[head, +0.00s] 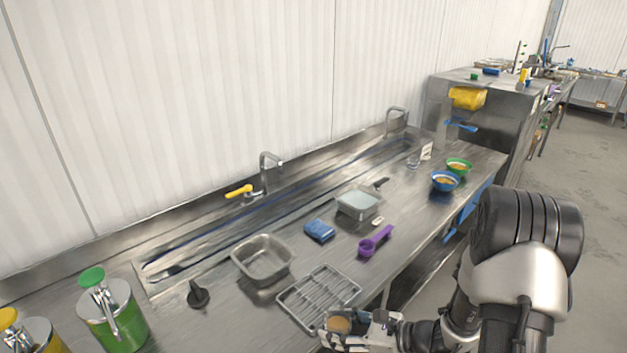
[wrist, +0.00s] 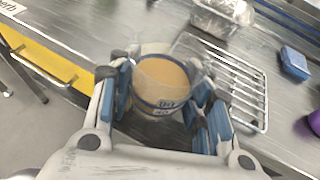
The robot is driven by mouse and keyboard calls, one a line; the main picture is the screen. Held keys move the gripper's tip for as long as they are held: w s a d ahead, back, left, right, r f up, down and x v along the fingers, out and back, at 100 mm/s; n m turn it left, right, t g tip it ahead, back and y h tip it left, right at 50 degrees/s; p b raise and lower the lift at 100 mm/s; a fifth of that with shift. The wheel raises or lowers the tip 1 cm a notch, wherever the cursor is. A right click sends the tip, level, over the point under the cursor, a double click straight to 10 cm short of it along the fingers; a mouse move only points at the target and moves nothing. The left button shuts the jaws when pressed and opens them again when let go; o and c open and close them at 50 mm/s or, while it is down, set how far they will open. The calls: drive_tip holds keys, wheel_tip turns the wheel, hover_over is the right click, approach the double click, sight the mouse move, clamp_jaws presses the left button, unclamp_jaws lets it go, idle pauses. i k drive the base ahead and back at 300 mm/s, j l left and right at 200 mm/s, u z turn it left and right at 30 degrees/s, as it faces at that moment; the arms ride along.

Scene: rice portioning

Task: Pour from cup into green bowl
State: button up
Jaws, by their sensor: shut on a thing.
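My gripper (head: 352,330) is shut on a cup (head: 339,324) at the front edge of the counter. In the wrist view the cup (wrist: 163,76) sits between the blue-padded fingers of my gripper (wrist: 165,108). It is clear, with dark markings on its side, and tan grains show in it. The green bowl (head: 459,163) stands at the far right end of the counter, with yellowish contents. My gripper is far from the green bowl. The wrist view does not show the green bowl.
A blue bowl (head: 445,181) with similar contents stands just in front of the green one. A wire rack (head: 318,294), a metal pan (head: 262,260), a blue sponge (head: 319,230), a purple scoop (head: 375,241) and a tray of pale liquid (head: 357,202) lie along the counter.

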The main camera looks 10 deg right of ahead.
sight(457, 166)
drive_tip(key=i+l, duration=0.2)
drive_tip(key=l, duration=0.2)
drive_tip(key=i+l, duration=0.2)
drive_tip(key=l, duration=0.25)
drive_tip(key=i+l, duration=0.2)
drive_tip(key=l, duration=0.2)
drive_tip(key=i+l+z, duration=0.1)
drive_tip(key=i+l, duration=0.15)
drive_tip(key=l, duration=0.2)
drive_tip(key=i+l, duration=0.2)
drive_tip(key=l, duration=0.2)
drive_tip(key=i+l, duration=0.2)
drive_tip(key=l, duration=0.2)
drive_tip(key=i+l, duration=0.5)
drive_tip(key=i+j, duration=0.15)
drive_tip(key=i, duration=0.25)
